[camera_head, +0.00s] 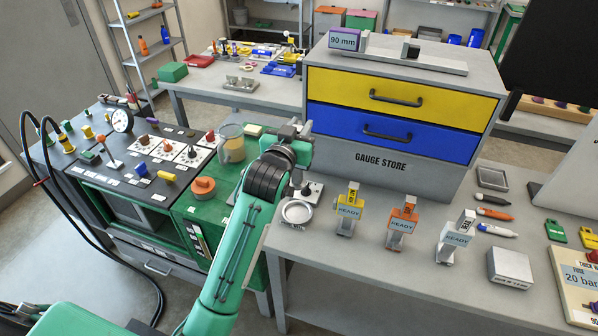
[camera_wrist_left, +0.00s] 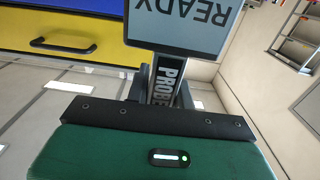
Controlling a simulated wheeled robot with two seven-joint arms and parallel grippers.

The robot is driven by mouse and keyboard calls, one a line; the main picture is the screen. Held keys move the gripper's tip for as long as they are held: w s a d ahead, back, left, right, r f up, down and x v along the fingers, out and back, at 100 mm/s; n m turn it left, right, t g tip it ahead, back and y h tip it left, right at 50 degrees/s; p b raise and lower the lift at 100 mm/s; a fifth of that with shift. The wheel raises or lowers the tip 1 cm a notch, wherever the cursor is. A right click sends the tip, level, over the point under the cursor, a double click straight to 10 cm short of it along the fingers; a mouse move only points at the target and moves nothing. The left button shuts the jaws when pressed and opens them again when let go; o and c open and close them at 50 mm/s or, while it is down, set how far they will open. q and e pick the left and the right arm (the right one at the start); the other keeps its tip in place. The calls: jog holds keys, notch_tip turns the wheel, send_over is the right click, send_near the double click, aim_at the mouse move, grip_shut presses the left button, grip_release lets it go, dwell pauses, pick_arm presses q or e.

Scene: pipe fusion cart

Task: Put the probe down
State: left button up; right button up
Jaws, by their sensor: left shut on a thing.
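My left gripper (camera_head: 297,136) is raised in front of the left side of the gauge store, above the bench's left end. In the left wrist view it is shut on the probe (camera_wrist_left: 168,88), whose shaft carries the letters "PROBE", partly cut off. The probe's grey display (camera_wrist_left: 185,22) reads "READY" upside down. In the head view my gripper and arm hide most of the probe. My right gripper is not in view.
A round silver dish (camera_head: 297,212) lies below my gripper. A grey block (camera_head: 510,268) and pens are farther right.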

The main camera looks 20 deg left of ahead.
aim_at(296, 174)
pick_arm(q)
notch_tip(296, 174, down, 12)
jog(key=shift+f+p, duration=0.1)
jog(key=shift+p, duration=0.75)
jog(key=shift+f, duration=0.15)
jog(key=shift+f, duration=0.2)
jog(key=o, duration=0.9)
jog(key=shift+o, duration=0.2)
jog(key=shift+r, duration=0.15)
